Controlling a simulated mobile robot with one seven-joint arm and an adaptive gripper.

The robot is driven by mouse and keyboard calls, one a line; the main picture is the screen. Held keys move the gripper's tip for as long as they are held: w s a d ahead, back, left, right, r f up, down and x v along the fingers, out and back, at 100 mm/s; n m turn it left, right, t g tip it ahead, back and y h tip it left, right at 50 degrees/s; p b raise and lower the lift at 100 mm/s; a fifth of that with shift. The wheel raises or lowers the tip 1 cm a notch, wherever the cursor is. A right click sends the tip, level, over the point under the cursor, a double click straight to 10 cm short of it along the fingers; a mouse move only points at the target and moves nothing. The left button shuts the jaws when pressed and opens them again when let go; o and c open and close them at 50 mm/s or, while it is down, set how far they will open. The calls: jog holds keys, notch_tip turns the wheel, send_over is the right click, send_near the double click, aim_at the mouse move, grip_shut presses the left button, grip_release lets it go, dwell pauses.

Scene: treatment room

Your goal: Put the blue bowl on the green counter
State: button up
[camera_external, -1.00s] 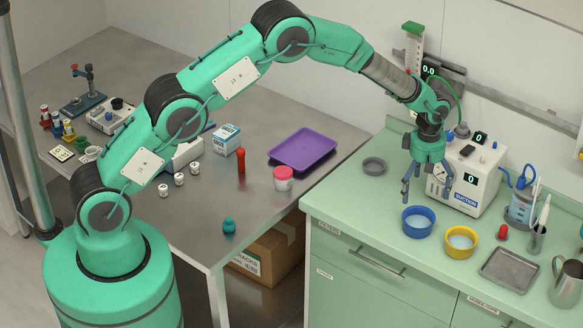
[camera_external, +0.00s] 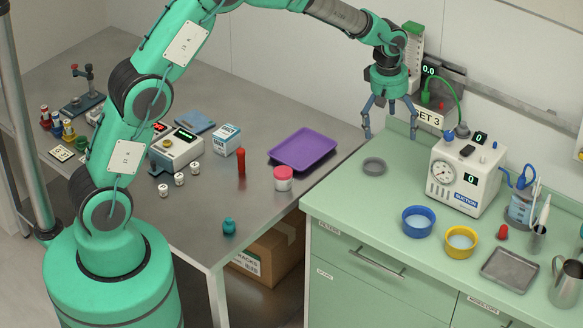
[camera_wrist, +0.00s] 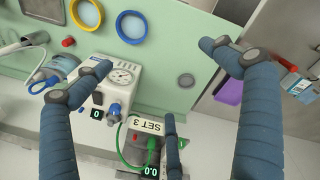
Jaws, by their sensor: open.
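The blue bowl (camera_external: 418,222) sits upright on the green counter (camera_external: 345,205), left of the yellow bowl. In the wrist view the blue bowl (camera_wrist: 131,27) is near the top edge, beside the yellow bowl. My gripper (camera_external: 389,135) is open and empty, raised near the back left end of the counter, well apart from the blue bowl. In the wrist view its fingers (camera_wrist: 150,70) are spread wide with nothing between them.
A yellow bowl (camera_external: 461,242) stands right of the blue bowl. The suction unit (camera_external: 466,175) stands behind them. A grey ring-shaped dish (camera_external: 374,166) lies at the counter's back left. A metal tray (camera_external: 510,270) is at right. The steel table holds a purple tray (camera_external: 303,149).

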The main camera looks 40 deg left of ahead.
jog(key=s+a+r+m+t, duration=0.2)
jog(key=s+a+r+m, duration=0.3)
jog(key=s+a+r, duration=1.45)
jog(key=s+a+r+m+t, duration=0.1)
jog(key=s+a+m, duration=0.2)
jog(key=s, duration=0.9)
jog(key=s+a+r+m+t, duration=0.1)
jog(key=s+a+m, duration=0.3)
jog(key=s, duration=0.9)
jog(key=a, duration=0.3)
jog(key=shift+a+r, duration=0.25)
jog(key=shift+a, duration=0.05)
jog(key=shift+s+f, duration=0.1)
notch_tip(320, 180, down, 13)
jog(key=b, duration=1.3)
